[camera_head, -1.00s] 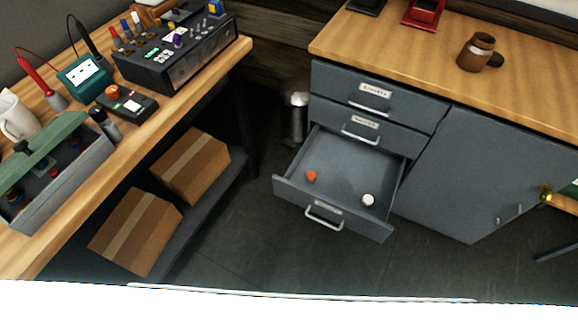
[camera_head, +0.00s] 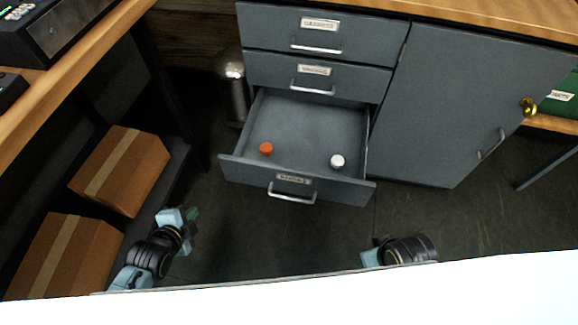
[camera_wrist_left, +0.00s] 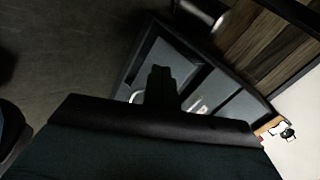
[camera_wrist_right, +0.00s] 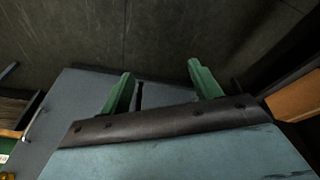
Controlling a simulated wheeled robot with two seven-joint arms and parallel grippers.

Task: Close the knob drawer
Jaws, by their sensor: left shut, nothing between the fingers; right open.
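The knob drawer (camera_head: 240,170) is the lowest drawer of the grey cabinet and stands pulled out in the head view. An orange knob (camera_head: 265,148) and a white knob (camera_head: 337,161) lie inside it. Its front has a label and a silver handle (camera_head: 292,194). My left gripper (camera_head: 193,214) is shut and empty, left of and below the drawer front, apart from it. Its closed fingers (camera_wrist_left: 160,84) show in the left wrist view. My right gripper is open and empty, its green fingers (camera_wrist_right: 163,84) spread in the right wrist view; in the head view its fingers are not clear.
Two upper drawers (camera_head: 348,63) are shut, and a cabinet door (camera_head: 460,100) is to the right. A metal bin (camera_head: 234,90) stands left of the drawer. Cardboard boxes (camera_head: 140,180) sit on a low shelf at the left. The floor before the drawer is clear.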

